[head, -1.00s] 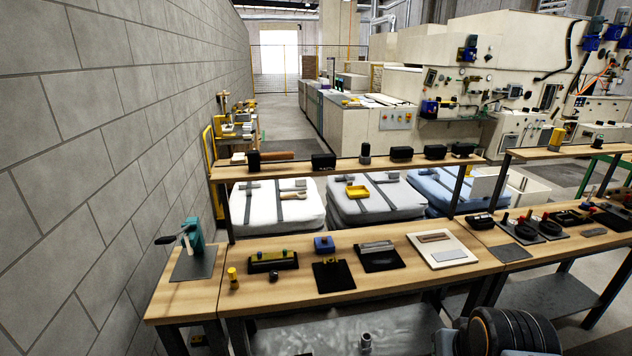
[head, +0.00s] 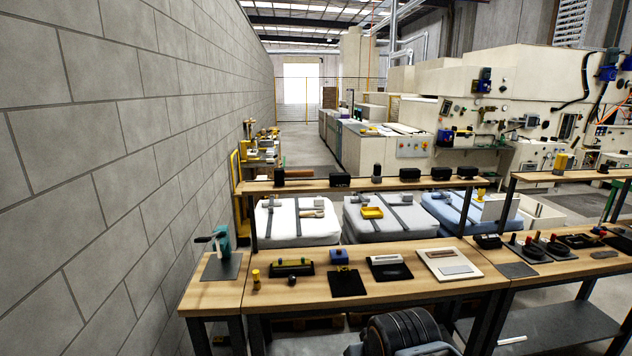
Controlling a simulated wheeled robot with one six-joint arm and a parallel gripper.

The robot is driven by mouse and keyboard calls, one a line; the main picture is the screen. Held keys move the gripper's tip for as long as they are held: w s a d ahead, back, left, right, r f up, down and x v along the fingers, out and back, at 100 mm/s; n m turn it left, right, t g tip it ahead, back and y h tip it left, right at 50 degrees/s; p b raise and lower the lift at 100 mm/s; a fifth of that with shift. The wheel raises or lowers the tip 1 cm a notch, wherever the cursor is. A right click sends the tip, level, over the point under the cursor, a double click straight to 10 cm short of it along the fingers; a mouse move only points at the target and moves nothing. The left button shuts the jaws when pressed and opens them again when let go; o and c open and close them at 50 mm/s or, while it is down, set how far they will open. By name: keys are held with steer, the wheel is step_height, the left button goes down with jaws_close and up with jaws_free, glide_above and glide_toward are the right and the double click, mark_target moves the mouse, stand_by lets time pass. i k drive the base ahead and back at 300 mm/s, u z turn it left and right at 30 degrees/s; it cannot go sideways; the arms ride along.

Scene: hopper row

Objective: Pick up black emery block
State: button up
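Several small dark blocks stand on the raised shelf (head: 355,184) at the back of the workbench in the head view: one at the left end (head: 279,177), one left of centre (head: 340,180), one right of centre (head: 410,174) and others to the right. Another dark block (head: 488,241) lies on the bench top at the right. I cannot tell which one is the black emery block. A dark rounded part of my arm shows at the bottom, in front of the bench. My gripper's fingers are not in view.
The bench (head: 225,294) holds a teal hand tool (head: 221,243) on a grey plate, a yellow piece (head: 256,279), a blue block (head: 339,257), black plates and a white board (head: 447,262). A block wall (head: 110,180) runs along the left. Wrapped pallets stand behind.

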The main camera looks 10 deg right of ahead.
mark_target(336, 179)
steer(key=u, duration=0.05)
steer(key=i, duration=1.6)
steer(key=u, duration=0.25)
